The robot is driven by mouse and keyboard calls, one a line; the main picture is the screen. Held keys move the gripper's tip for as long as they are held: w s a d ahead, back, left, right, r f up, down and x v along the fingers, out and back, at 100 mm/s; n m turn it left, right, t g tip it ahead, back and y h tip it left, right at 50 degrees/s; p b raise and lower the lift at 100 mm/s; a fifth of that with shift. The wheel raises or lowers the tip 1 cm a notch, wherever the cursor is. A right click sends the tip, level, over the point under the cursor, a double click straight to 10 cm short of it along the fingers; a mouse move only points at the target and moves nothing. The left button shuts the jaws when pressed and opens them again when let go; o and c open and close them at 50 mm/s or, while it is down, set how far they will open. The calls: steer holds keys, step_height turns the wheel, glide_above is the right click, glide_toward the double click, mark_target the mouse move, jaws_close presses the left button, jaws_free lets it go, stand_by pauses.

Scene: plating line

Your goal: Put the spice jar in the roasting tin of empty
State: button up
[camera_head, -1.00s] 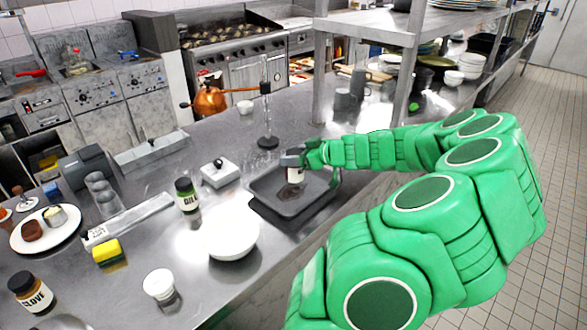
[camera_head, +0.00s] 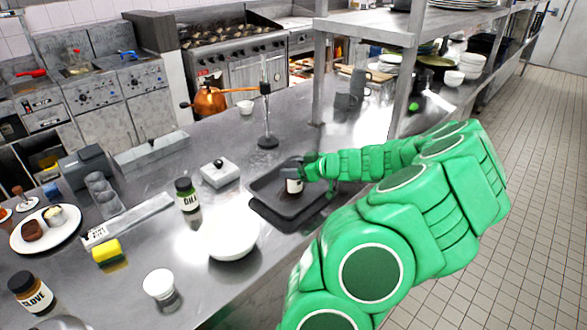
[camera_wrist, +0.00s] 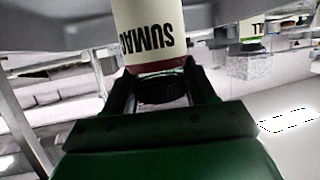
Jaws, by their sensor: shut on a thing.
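My gripper (camera_head: 291,172) is shut on a spice jar (camera_head: 294,186) with a white label and dark contents. In the wrist view the jar (camera_wrist: 152,38) sits between my fingers, its label reading SUMAC upside down in the picture. The dark grey roasting tin (camera_head: 262,209) stands on the steel counter. The jar is upright over the tin's inside, low and close to its floor; I cannot tell if it touches. Nothing else shows in the tin, though my gripper and arm hide its right part.
A white bowl (camera_head: 233,238) stands just left of the tin. A DILL jar (camera_head: 187,196), a white lidded box (camera_head: 219,172) and a slim upright stand (camera_head: 267,120) are near. A CLOVE jar (camera_head: 32,292) is at the front left. A shelf post (camera_head: 319,85) rises behind.

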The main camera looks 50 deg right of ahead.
steer(key=shift+f, duration=0.1)
steer(key=o, duration=1.2)
steer(key=shift+s+d+r, duration=0.1)
steer(key=shift+s+r, duration=0.15)
steer(key=shift+s, duration=0.05)
steer(key=v, duration=1.1)
steer(key=shift+s, duration=0.2)
